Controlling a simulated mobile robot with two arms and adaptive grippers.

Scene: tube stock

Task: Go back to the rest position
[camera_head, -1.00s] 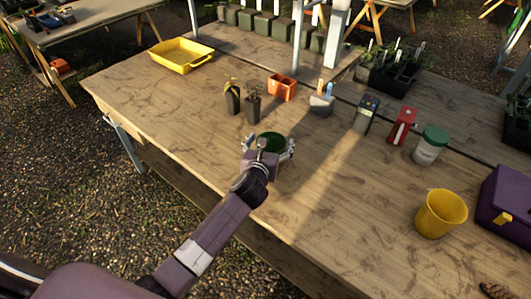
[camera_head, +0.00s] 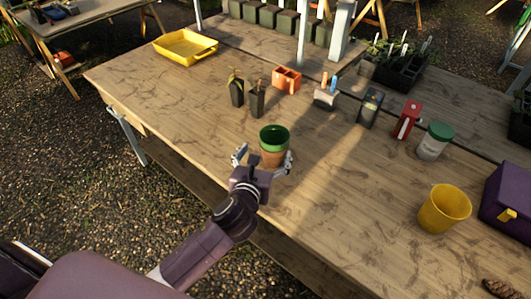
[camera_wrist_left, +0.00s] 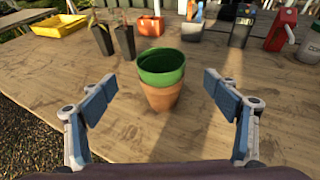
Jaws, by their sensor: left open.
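My left gripper (camera_head: 263,160) is open at the near side of the wooden table. A green pot (camera_head: 274,135) sits nested in a terracotta pot (camera_head: 272,157), upright on the table just beyond the fingers. In the left wrist view the green pot (camera_wrist_left: 161,66) and the terracotta pot (camera_wrist_left: 162,97) stand ahead between the two spread fingers (camera_wrist_left: 163,100), with clear gaps on both sides. My right gripper is in neither view.
Two dark pots with seedlings (camera_head: 246,95) stand behind the nested pots. A yellow tray (camera_head: 186,47) lies at the back left. A yellow bucket (camera_head: 443,209) and a purple box (camera_head: 507,203) stand at the right. The table (camera_head: 190,110) left of the pots is bare.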

